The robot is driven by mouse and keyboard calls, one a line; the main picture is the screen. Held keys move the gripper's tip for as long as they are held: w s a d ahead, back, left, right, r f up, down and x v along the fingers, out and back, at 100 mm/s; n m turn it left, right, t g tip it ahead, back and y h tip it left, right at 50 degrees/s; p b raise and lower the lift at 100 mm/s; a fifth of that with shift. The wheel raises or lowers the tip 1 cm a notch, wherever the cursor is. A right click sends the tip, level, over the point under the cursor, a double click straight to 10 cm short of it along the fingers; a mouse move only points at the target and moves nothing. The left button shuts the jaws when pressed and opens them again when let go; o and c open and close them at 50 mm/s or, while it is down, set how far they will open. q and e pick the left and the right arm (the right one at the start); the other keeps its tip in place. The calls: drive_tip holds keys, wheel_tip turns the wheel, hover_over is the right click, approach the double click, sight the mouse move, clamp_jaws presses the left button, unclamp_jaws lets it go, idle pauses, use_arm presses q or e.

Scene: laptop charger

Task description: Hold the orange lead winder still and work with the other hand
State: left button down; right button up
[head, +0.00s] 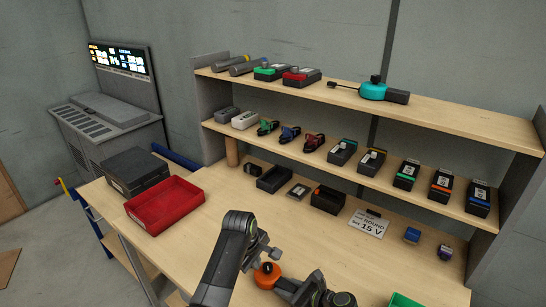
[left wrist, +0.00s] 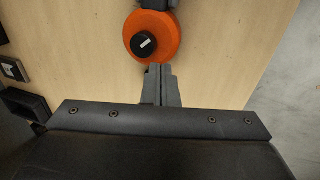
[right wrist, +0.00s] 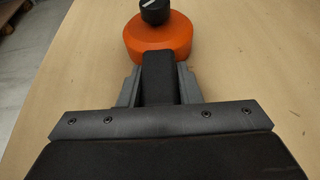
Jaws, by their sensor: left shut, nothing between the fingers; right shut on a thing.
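The orange lead winder (head: 266,276) is a round orange disc with a black knob on top, low over the front of the workbench. In the right wrist view the winder (right wrist: 158,38) has a black handle (right wrist: 158,70) pointing toward me. My right gripper (head: 286,284) is shut on that handle, one finger on each side. My left gripper (head: 273,254) is shut and empty, just beside the disc. In the left wrist view its closed fingertips (left wrist: 160,70) point at the disc's rim, close to it; I cannot tell if they touch. The black knob (left wrist: 145,44) shows uncovered.
A red tray (head: 165,204) and a dark box (head: 136,170) stand at the left. Small black trays (head: 274,179) and a "15 V" card (head: 369,224) lie behind the grippers. A green tray (head: 405,300) is at the front right.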

sight(268, 269)
use_arm(q)
drive_tip(key=v, duration=0.3)
drive_tip(key=shift+w+d, duration=0.2)
drive_tip(key=shift+w, duration=0.1)
drive_tip(key=shift+s+d+f, duration=0.2)
drive_tip(key=shift+d+f, duration=0.2)
drive_tip(key=shift+f, duration=0.6)
drive_tip(key=shift+s+d+f, duration=0.25)
drive_tip(key=shift+d+f, duration=0.1)
drive_tip(key=shift+f, duration=0.6)
drive_tip(key=shift+s+d+f, duration=0.2)
drive_tip(key=shift+d+f, duration=0.2)
drive_tip(key=shift+f, duration=0.6)
drive_tip(key=shift+w, duration=0.2)
